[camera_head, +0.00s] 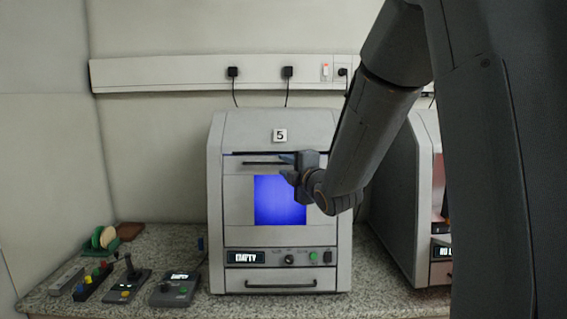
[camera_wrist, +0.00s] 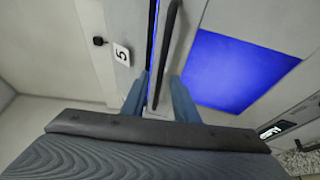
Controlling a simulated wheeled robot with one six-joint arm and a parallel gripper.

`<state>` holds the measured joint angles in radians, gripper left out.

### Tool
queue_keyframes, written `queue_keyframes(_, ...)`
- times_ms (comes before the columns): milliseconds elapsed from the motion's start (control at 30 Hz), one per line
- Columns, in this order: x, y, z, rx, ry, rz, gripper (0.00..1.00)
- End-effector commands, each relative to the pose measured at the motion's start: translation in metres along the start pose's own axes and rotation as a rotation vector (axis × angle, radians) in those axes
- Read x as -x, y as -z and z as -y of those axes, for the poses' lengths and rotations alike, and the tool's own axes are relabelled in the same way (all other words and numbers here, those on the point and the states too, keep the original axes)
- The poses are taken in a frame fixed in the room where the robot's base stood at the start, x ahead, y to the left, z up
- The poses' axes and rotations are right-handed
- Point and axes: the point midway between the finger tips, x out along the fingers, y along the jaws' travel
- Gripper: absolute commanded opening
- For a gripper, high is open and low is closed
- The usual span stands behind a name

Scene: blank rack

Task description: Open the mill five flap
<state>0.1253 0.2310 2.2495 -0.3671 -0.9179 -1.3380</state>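The mill marked five (camera_head: 215,190) stands in the middle of the bench, with its number plate (camera_head: 280,135) above the flap. Its flap (camera_head: 237,200) has a blue-lit window (camera_head: 280,200) and looks closed or almost closed. A thin blue seam (camera_wrist: 152,35) shows along its upper edge in the wrist view. The dark bar handle (camera_head: 260,162) runs across the flap's top. My gripper (camera_head: 287,166) is at the handle's right part. In the wrist view its two blue fingers (camera_wrist: 159,92) stand apart, on either side of the handle (camera_wrist: 169,45), with gaps visible. My arm hides the handle's right end.
A second mill (camera_head: 400,200) stands to the right, partly behind my arm. A lower drawer handle (camera_head: 280,285) sits below the mill's control panel (camera_head: 262,257).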

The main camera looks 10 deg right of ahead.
Motion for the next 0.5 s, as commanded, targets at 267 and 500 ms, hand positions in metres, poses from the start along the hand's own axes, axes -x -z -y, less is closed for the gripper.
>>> queue_keyframes(267,-0.02,0.0,0.0,-0.001,0.001,-0.001,0.27)
queue_keyframes(500,-0.022,0.0,0.0,-0.001,0.001,0.0,0.27)
